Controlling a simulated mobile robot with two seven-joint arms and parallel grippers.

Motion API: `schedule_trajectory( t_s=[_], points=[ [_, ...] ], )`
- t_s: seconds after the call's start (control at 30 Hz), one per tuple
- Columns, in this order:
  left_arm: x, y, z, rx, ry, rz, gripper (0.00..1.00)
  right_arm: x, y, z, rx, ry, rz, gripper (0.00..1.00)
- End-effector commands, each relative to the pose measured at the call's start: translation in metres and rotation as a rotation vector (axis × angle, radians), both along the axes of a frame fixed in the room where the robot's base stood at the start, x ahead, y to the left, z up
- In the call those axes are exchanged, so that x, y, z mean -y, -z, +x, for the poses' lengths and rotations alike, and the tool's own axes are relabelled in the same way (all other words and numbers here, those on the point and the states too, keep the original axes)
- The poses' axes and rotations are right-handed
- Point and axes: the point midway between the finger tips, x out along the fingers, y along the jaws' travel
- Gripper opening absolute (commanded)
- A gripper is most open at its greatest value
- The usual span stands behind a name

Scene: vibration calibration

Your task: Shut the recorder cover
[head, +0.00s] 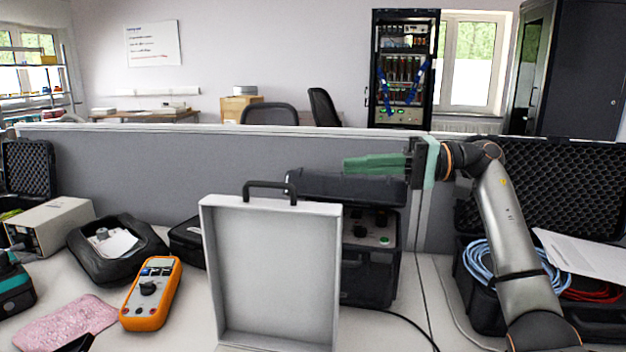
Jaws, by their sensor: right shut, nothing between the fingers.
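A light grey, shallow, rimmed cover (270,270) stands upright in the front middle of the bench, its open inner side facing me. A black carry handle (270,185) is on its top edge. Its lower edge runs near the bottom of the picture, and what it joins there is hidden. I take it for the recorder cover, standing open; the recorder body cannot be made out. My right gripper (347,165) points left with its green fingers shut and empty. It appears above and right of the cover's top edge, apart from it. My left gripper is not in view.
A black case with knobs (372,260) stands behind the cover to the right. An orange meter (151,293), a pink cloth (66,322) and a black pouch (115,250) lie left. A case with blue cables (482,265) is at right. A grey partition (130,162) runs behind.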

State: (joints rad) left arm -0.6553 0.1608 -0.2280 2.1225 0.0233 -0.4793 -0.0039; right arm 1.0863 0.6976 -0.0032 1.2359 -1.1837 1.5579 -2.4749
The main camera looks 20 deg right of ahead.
Motion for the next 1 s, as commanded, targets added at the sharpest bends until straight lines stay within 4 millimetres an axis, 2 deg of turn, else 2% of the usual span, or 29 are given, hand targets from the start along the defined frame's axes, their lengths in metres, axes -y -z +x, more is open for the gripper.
schedule_trajectory(
  t_s=[0.17, 0.5, 0.7, 1.0],
  points=[
    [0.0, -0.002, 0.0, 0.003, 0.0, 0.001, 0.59, -0.026, 0.0, 0.008, 0.001, -0.005, 0.0, 0.0],
    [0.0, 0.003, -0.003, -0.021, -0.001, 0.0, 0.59, -0.096, 0.001, 0.034, 0.002, -0.005, 0.002, 0.0],
    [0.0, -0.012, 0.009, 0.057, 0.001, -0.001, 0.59, -0.105, 0.006, 0.013, 0.002, -0.001, 0.0, 0.0],
    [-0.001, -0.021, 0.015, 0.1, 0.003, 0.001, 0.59, -0.113, 0.008, 0.001, 0.0, -0.001, 0.002, 0.0]
  ],
)
